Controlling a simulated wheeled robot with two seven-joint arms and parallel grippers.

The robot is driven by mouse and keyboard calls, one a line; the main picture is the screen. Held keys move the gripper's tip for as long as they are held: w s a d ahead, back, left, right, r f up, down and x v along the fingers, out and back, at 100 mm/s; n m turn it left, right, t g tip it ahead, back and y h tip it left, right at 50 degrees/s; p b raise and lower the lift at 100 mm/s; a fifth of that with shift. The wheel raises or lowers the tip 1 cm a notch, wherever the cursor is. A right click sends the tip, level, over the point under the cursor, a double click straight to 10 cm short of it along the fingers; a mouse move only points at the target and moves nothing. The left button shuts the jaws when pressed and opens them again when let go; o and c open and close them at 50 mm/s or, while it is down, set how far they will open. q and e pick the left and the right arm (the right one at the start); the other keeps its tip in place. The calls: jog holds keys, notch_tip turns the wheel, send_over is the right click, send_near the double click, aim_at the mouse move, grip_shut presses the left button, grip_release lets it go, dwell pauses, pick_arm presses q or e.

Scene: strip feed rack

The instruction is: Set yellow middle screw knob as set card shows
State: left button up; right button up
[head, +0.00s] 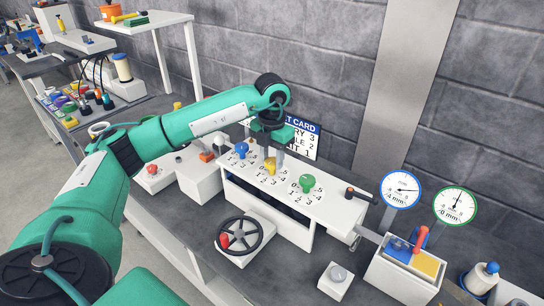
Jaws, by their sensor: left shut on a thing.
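The yellow middle screw knob (270,166) stands on the white strip feed rack (333,212), between a blue knob (242,149) and a green knob (307,183). Each knob has a ring of numbers around it; the yellow knob's pointer is too small to read. My left gripper (270,158) reaches down from above and is shut on the yellow knob. The set card (305,140) on the wall behind is partly hidden by my gripper; its visible line ends read 3, 2 and 1, the middle one "LE 2". My right gripper is not in view.
A black handwheel (238,236) stands in front of the rack. Two dial gauges, blue-rimmed (401,189) and green-rimmed (455,205), are at the right. A white box (405,278) with coloured parts and a small knob block (336,280) stand nearby.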

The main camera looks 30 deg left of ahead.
aim_at(272, 161)
pick_arm(q)
jog(key=o, duration=1)
jog(key=shift+r, duration=0.1)
jog(key=shift+w+r, duration=0.1)
jog(key=shift+r, duration=0.25)
notch_tip(272, 161, up, 13)
jog(key=b, duration=0.1)
jog(key=shift+b, duration=0.3)
jog(key=shift+f, duration=0.1)
